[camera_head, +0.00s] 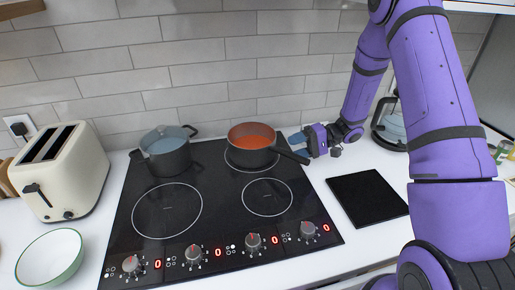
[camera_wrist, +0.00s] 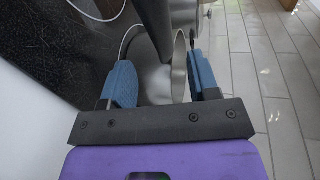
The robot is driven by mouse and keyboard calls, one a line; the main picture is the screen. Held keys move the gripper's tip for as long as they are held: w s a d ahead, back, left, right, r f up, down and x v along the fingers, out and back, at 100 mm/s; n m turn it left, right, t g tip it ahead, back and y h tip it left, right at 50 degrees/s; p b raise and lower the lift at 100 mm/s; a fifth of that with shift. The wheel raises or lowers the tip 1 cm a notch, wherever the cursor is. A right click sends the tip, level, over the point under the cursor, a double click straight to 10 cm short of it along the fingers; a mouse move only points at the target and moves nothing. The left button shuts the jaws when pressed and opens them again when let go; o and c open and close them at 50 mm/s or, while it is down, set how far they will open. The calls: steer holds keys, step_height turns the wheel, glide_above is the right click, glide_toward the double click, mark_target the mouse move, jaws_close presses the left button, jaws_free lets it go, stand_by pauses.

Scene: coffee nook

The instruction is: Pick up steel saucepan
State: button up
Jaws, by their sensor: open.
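The saucepan (camera_head: 251,145) is dark grey outside with an orange-red inside. It stands upright on the back right ring of the black hob (camera_head: 222,230), its long dark handle (camera_head: 290,154) pointing right and toward the front. My gripper (camera_head: 297,138) is open just above and beside the handle's outer end. In the wrist view, a dark bar (camera_wrist: 154,28), apparently the handle, reaches in from the top between the blue fingers of my gripper (camera_wrist: 163,80). A silvery curved surface shows below it; I cannot tell what it is. Contact with the handle is not clear.
A grey lidded pot (camera_head: 166,152) stands on the back left ring. A cream toaster (camera_head: 62,172) and white bowl (camera_head: 50,257) are at the left. A black mat (camera_head: 367,195) lies right of the hob; a glass kettle (camera_head: 392,126) stands behind it. The tiled wall is close behind.

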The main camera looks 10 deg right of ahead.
mark_target(283, 151)
steer(key=shift+s+r+x, duration=0.1)
steer(key=shift+s+x, duration=0.05)
steer(key=shift+x, duration=1.05)
steer(key=shift+s+r+x, duration=0.1)
steer(key=shift+s+x, duration=0.05)
steer(key=shift+x, duration=1)
jaws_close()
steer(key=shift+w+r, duration=0.1)
